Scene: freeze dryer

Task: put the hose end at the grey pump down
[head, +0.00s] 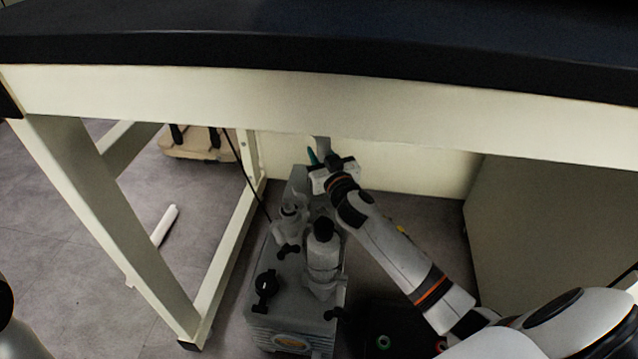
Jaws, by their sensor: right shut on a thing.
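The grey pump (290,318) stands on the floor under the bench, with black knobs and fittings on its top. My right arm reaches in from the lower right. My right gripper (322,172) is over the far end of the pump, just below the bench's front rail. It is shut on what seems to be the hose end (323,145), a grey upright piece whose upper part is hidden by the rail. A small green piece (312,157) shows just left of the fingers. I cannot tell whether the hose end touches the pump. My left gripper is not in view.
The dark bench top (330,45) and its cream rail (250,105) pass over the pump. A cream leg frame (110,215) stands at left, a cabinet panel (550,235) at right. A dark box (400,325) sits right of the pump. A black cable (243,170) hangs behind.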

